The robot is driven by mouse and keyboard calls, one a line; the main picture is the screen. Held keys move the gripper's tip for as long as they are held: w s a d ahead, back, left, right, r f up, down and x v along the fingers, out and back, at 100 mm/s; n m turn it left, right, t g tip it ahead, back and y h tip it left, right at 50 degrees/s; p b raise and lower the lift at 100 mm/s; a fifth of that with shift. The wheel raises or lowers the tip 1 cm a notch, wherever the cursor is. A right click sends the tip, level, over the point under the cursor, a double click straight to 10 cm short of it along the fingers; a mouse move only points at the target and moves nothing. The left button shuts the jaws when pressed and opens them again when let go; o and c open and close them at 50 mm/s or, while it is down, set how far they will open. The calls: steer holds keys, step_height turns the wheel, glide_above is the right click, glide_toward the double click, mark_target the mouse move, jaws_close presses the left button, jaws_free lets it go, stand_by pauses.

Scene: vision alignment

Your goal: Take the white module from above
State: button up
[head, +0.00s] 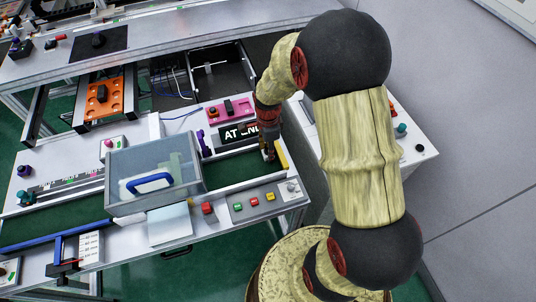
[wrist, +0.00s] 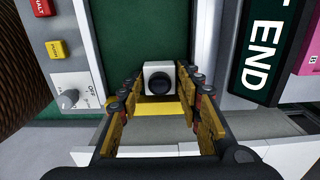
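The white module (wrist: 160,68) is a small white block with a round black knob or lens on its face. It sits at the edge of the green surface, in front of a yellow strip (wrist: 160,107). My gripper (wrist: 160,80) is open, with one finger on each side of the module. The fingertips are close to its sides, and a narrow gap shows at the left; I cannot tell if the right one touches. In the head view my gripper (head: 268,152) is low at the right end of the green belt, beside the yellow strip. The module cannot be made out there.
A black "AT END" sign (wrist: 265,45) stands to the right in the wrist view. A panel with a yellow button (wrist: 57,49) and a grey knob (wrist: 69,98) is on the left. In the head view a clear-sided box (head: 155,172) with a blue handle stands left of my gripper.

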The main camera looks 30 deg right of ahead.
steer(key=shift+c, duration=0.6)
steer(key=c, duration=0.7)
steer(key=shift+r, duration=0.15)
